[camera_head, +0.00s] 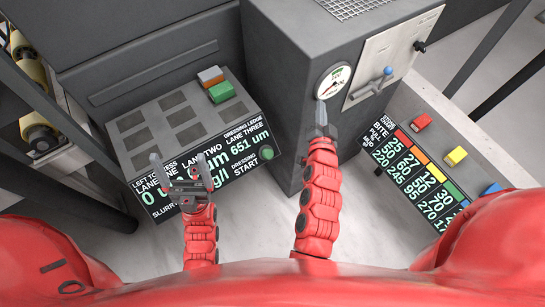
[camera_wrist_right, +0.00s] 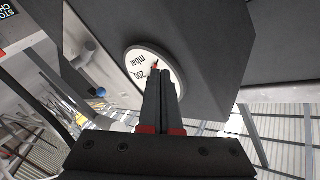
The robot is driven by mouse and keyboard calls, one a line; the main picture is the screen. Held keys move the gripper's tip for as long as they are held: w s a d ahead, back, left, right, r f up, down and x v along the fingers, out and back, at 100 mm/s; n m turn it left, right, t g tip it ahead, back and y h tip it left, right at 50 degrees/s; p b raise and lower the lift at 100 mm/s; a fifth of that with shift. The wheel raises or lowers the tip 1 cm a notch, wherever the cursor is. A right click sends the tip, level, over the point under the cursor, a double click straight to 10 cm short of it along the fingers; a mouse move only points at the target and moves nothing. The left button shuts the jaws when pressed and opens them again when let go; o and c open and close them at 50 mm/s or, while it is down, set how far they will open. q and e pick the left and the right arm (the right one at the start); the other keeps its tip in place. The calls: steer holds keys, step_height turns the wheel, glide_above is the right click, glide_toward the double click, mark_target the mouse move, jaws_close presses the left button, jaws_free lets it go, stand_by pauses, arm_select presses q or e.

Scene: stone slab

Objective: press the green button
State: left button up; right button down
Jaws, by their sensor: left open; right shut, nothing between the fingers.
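A round green button (camera_head: 266,152) sits at the right end of the display front, beside the words "DRESSING START". A green block (camera_head: 221,91) lies on the ledge top above it, next to a grey-and-orange block (camera_head: 210,76). My left gripper (camera_head: 178,159) is open and empty, in front of the display's left part and left of the round button. My right gripper (camera_head: 320,104) is shut and empty, with its tips just below the round gauge. In the right wrist view, its shut fingers (camera_wrist_right: 160,78) overlap the gauge face; contact cannot be told.
The gauge (camera_head: 333,81) is on a tall grey cabinet (camera_head: 290,60) with a blue-knobbed lever (camera_head: 387,71). A lower right panel carries red (camera_head: 422,121), yellow (camera_head: 456,156) and blue (camera_head: 491,188) blocks. The ledge (camera_head: 180,112) has several dark square recesses. Pale floor shows between the units.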

steer(key=s+a+f+m+g+y+b, duration=0.2)
steer(key=s+a+f+g+y, duration=0.4)
steer(key=f, duration=0.7)
steer(key=s+a+g, duration=0.2)
steer(key=s+g, duration=0.1)
steer(key=s, duration=0.1)
steer(key=shift+a+f+y, duration=0.4)
steer(key=b, duration=1.3)
glide_toward(269, 154)
steer(key=f, duration=0.1)
steer(key=x, duration=0.4)
steer(key=shift+w+a, duration=0.1)
steer(key=shift+w, duration=0.2)
steer(key=shift+x, duration=0.85)
steer(key=shift+a, duration=0.1)
